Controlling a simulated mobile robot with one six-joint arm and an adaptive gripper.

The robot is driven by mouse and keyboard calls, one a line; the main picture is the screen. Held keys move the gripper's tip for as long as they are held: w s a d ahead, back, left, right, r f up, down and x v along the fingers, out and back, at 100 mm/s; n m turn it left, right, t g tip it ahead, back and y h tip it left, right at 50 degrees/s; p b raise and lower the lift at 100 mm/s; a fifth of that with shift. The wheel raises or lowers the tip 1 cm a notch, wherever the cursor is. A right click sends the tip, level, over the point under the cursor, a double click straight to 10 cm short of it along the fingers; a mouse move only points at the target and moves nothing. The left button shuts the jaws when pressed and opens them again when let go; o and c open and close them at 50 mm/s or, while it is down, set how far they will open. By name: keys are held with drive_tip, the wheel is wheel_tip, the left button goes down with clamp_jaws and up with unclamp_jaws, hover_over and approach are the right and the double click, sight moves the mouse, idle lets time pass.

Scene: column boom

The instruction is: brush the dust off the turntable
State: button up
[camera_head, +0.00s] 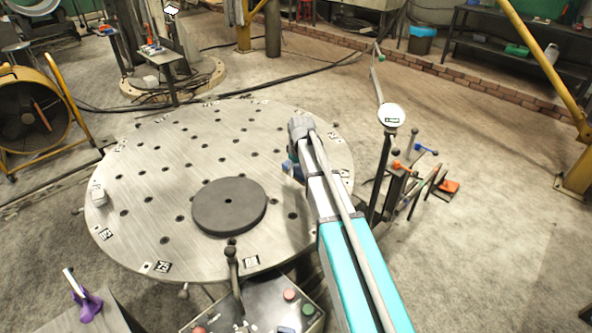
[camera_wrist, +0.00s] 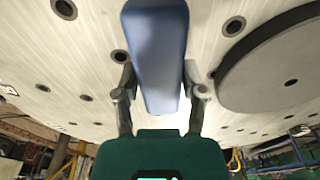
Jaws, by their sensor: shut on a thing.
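The turntable (camera_head: 145,235) is a large round, pale metal plate with dark holes and numbered tags near its rim. It fills much of the wrist view (camera_wrist: 90,50). My gripper (camera_head: 294,171) is over its right part in the head view, mostly hidden by my arm. In the wrist view my gripper (camera_wrist: 160,92) is shut on a blue block-like thing (camera_wrist: 157,40), perhaps a brush; no bristles show. A bit of blue (camera_head: 287,165) shows beside the gripper in the head view. I cannot tell whether it touches the plate. No dust stands out clearly.
A dark grey disc (camera_head: 230,212) lies on the turntable, left of my gripper; it also shows in the wrist view (camera_wrist: 285,75). A control box (camera_head: 262,305) stands in front. A tool stand (camera_head: 395,190) is to the right.

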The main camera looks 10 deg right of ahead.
drive_tip(key=shift+r, duration=0.15)
drive_tip(key=shift+r+p, duration=1.4)
drive_tip(key=shift+p, duration=0.15)
